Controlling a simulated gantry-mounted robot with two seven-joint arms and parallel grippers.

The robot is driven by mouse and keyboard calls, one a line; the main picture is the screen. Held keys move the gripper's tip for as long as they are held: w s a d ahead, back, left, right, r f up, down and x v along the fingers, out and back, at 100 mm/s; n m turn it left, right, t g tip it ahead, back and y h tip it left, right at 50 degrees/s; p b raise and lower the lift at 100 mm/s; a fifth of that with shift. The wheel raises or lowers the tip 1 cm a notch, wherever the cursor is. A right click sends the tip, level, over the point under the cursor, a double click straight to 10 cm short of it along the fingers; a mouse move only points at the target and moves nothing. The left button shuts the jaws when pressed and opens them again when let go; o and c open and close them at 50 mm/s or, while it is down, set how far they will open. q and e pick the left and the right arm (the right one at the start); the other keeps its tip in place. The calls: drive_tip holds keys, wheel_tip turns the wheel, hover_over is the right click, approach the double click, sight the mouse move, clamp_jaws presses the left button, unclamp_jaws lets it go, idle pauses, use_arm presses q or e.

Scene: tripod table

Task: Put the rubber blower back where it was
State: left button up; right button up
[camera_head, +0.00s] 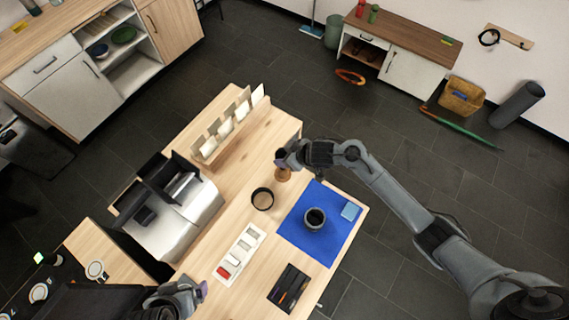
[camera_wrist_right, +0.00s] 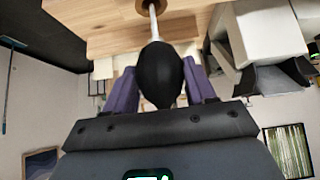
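The rubber blower, with a black bulb (camera_wrist_right: 160,75) and a thin pale nozzle, is between the purple fingers of my right gripper (camera_wrist_right: 161,88). Both fingers touch the sides of the bulb. The nozzle points at a round wooden stand (camera_wrist_right: 151,5), whose hole is partly cut off by the picture's edge; I cannot tell how far the nozzle is in. In the head view my right gripper (camera_head: 281,161) is right above the wooden stand (camera_head: 283,175) and hides most of the blower. My left gripper (camera_head: 200,291) is low at the table's near left; its finger gap is unclear.
A blue mat (camera_head: 293,229) holds a dark lens-like cylinder (camera_head: 315,219) and a light blue cloth (camera_head: 350,211). Nearby are a black round dish (camera_head: 262,199), a white compartment tray (camera_head: 225,268), a black tool case (camera_head: 288,289), a card rack (camera_head: 210,153) and a grey machine (camera_head: 190,225).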

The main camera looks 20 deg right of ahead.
drive_tip(key=shift+f, duration=1.25)
wheel_tip(320, 180, down, 3)
drive_tip(key=shift+r, duration=0.2)
drive_tip(key=shift+f, duration=0.1)
drive_tip(key=shift+f+b, duration=0.35)
drive_tip(key=shift+b, duration=0.05)
drive_tip(key=o, duration=0.5)
drive_tip(key=shift+o, duration=0.2)
drive_tip(key=shift+r, duration=0.1)
